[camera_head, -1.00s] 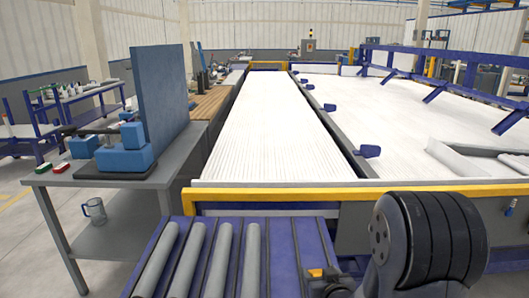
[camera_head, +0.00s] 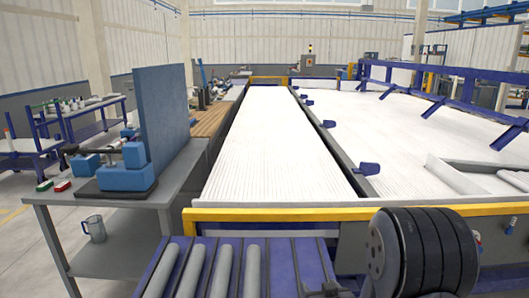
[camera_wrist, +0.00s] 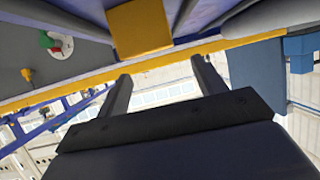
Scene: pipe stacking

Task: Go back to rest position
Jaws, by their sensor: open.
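My gripper (camera_wrist: 160,73) shows in the wrist view with its two grey fingers spread apart. Nothing is between them. Several grey pipes (camera_head: 222,272) lie side by side in the blue slotted rack (camera_head: 307,262) at the bottom of the head view. Their near ends are cut off by the frame. The pipes are apart from my arm.
A yellow rail (camera_head: 300,214) edges the long white conveyor bed (camera_head: 275,150) ahead. A grey workbench (camera_head: 110,197) with a blue upright panel (camera_head: 163,120) stands at the left, a clear jug (camera_head: 95,228) on its lower shelf. Blue stops (camera_head: 369,169) stand along the bed.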

